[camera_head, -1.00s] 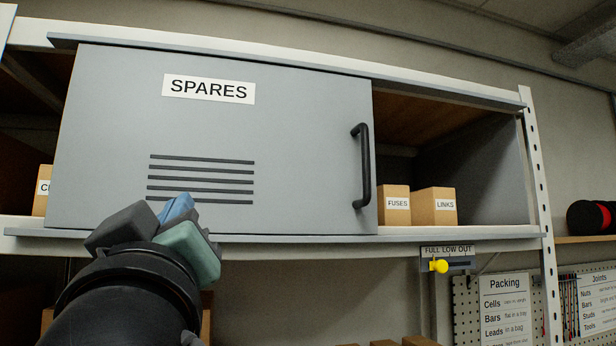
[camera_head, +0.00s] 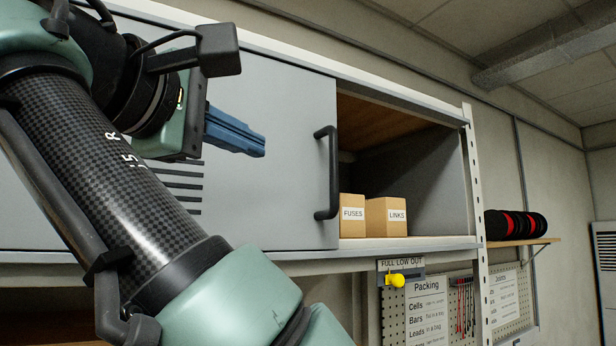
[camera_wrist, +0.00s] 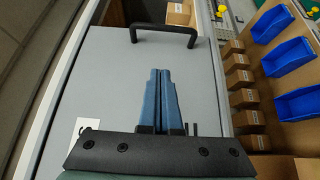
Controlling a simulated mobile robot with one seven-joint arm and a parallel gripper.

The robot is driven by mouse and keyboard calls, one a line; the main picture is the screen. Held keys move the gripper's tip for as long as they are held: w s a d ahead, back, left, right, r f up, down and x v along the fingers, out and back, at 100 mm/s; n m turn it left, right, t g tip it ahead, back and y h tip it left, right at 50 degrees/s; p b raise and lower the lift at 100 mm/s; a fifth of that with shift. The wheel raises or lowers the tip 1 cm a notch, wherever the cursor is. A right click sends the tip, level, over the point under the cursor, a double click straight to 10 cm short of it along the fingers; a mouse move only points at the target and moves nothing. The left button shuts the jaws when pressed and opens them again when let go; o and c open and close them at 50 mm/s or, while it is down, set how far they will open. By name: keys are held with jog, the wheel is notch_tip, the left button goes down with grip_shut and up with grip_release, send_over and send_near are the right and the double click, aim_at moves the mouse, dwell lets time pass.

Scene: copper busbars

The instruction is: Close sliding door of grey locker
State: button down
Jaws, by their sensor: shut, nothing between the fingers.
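The grey sliding door (camera_head: 285,120) of the locker covers the left part of the opening; the right part stands open. Its black upright handle (camera_head: 326,172) is near the door's right edge. My gripper (camera_head: 264,147) is shut and empty, its blue fingers pointing right in front of the door, left of the handle and apart from it. In the wrist view the shut fingertips (camera_wrist: 160,72) point toward the handle (camera_wrist: 163,32), with a gap of bare door between. My arm hides the door's left part and most of its vents.
Inside the open part stand two cartons, FUSES (camera_head: 352,214) and LINKS (camera_head: 386,216). The white rack upright (camera_head: 474,200) is at the right. A yellow knob (camera_head: 396,280) sits below the shelf. Blue bins (camera_wrist: 288,58) show in the wrist view.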

jog(key=p, duration=0.5)
send_near(314, 162)
jog(key=shift+w+d+f, duration=0.25)
jog(key=shift+w+f, duration=0.2)
jog(key=shift+w, duration=0.15)
jog(key=shift+w+d+f+p, duration=0.1)
jog(key=shift+w+d+p, duration=0.15)
jog(key=shift+d+p, duration=0.25)
jog(key=shift+w+d+f+p, duration=0.1)
jog(key=shift+w+d+p, duration=0.2)
jog(key=shift+d, duration=0.45)
jog(key=shift+w+d+f+p, duration=0.1)
jog(key=shift+w+d+p, duration=0.1)
jog(key=shift+d+p, duration=0.35)
